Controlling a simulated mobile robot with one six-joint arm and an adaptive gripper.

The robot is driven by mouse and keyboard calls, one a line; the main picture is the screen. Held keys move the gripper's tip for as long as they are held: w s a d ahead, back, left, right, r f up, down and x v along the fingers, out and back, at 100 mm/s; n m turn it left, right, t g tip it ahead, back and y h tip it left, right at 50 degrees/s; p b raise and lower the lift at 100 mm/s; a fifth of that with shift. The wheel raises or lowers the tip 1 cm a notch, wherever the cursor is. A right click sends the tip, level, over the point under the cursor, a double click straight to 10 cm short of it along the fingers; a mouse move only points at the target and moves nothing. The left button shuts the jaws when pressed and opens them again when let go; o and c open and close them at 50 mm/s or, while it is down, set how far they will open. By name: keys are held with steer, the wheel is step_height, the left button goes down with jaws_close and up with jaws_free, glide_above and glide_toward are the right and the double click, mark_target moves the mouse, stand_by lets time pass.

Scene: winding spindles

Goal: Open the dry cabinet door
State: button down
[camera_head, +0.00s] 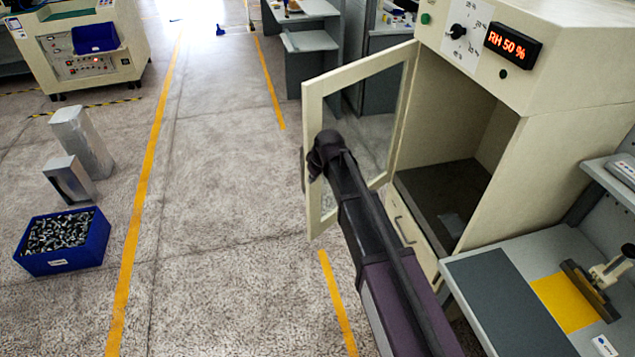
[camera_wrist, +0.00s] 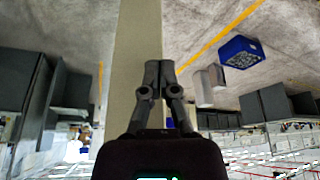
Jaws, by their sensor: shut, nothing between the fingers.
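The dry cabinet (camera_head: 570,60) is a cream box at the right of the head view, with a red "RH 50 %" display. Its cream-framed glass door (camera_head: 313,105) stands wide open, swung out to the left, and the dark cabinet floor (camera_head: 445,195) shows inside. My arm reaches across the door, and its end lies over the door's outer left edge; the fingers are hidden there. In the wrist view my gripper (camera_wrist: 158,72) is shut and empty, with the cream door frame (camera_wrist: 140,35) filling the middle behind the fingertips. I cannot tell whether they touch it.
A blue bin of metal parts (camera_head: 63,262) and two metal blocks (camera_head: 80,140) stand on the floor at left. A grey workbench (camera_head: 490,290) adjoins the cabinet at right. Grey desks (camera_head: 310,60) stand behind the door. The floor between the yellow lines is clear.

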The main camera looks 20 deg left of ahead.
steer(key=shift+w+a, duration=0.6)
steer(key=shift+a, duration=0.35)
steer(key=shift+w, duration=0.1)
